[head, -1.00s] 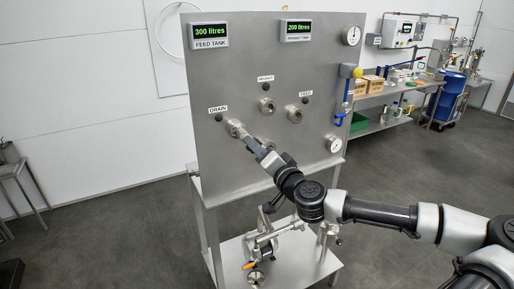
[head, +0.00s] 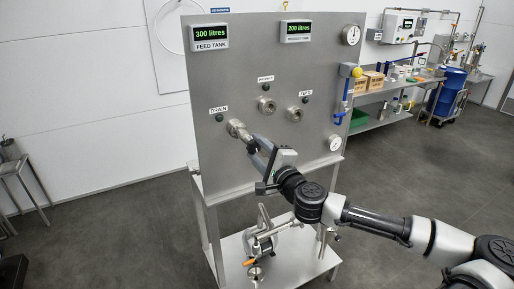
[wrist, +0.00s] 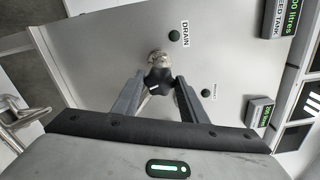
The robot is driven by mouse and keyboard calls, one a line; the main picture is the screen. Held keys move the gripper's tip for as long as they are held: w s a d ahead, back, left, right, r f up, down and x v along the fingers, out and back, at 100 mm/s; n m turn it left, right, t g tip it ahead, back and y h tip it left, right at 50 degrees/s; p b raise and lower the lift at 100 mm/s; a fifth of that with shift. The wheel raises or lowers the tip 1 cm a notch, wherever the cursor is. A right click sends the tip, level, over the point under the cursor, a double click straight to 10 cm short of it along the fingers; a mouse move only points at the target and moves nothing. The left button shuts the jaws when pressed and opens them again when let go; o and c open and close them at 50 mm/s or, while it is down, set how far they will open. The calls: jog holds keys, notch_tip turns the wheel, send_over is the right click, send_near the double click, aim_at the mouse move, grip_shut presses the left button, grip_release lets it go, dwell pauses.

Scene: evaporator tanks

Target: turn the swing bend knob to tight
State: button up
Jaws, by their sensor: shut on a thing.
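The dark, lobed swing bend knob (wrist: 158,78) shows in the wrist view, between the tips of my two gripper fingers. It sits at the end of a shiny metal fitting by the DRAIN label. My gripper (wrist: 157,83) is shut on the knob, one finger on each side. In the head view the metal swing bend (head: 238,128) stands out from the panel at the drain port, and my gripper (head: 257,146) reaches it from the lower right. The knob is hard to make out there, and its tight or loose setting cannot be read.
The steel panel (head: 225,75) carries two more ports, marked PRODUCT (head: 266,105) and FEED (head: 294,114), to the right of the drain. A lower shelf (head: 290,262) holds metal fittings. Open floor lies to the right, before a bench (head: 378,120).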

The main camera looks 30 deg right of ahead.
jog(key=m+p, duration=0.1)
jog(key=m, duration=0.4)
jog(key=shift+r+m, duration=0.1)
jog(key=shift+m, duration=0.3)
jog(key=m+p, duration=0.2)
jog(key=m, duration=0.3)
jog(key=shift+d, duration=0.1)
jog(key=shift+m, duration=0.4)
jog(key=o, duration=1)
